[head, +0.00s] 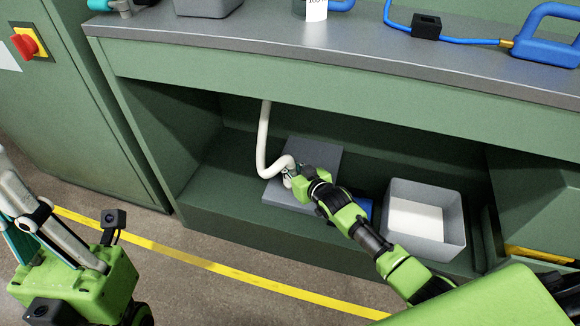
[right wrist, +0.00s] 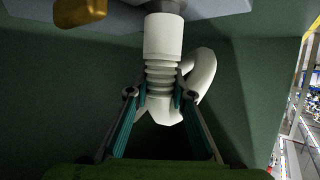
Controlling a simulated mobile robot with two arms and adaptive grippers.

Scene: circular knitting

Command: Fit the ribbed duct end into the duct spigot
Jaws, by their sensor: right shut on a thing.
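The white duct (head: 264,140) hangs from under the bench and bends toward my right gripper (head: 292,178). In the right wrist view, my right gripper (right wrist: 155,96) is shut on the ribbed duct end (right wrist: 162,78). Its smooth white cuff (right wrist: 163,38) points at the dark grey duct spigot (right wrist: 166,6) and meets it in line in this view. I cannot tell how far it is seated. In the head view the gripper hides this joint. My left gripper (head: 45,225) is at the left, far from the duct; its fingertips are not clear.
A grey box (head: 318,155) lies in the recess behind the right gripper. A grey bin (head: 455,215) stands to the right, with a blue item (head: 364,208) beside it. A brass fitting (right wrist: 80,12) juts near the spigot. The bench edge (head: 300,62) overhangs the recess.

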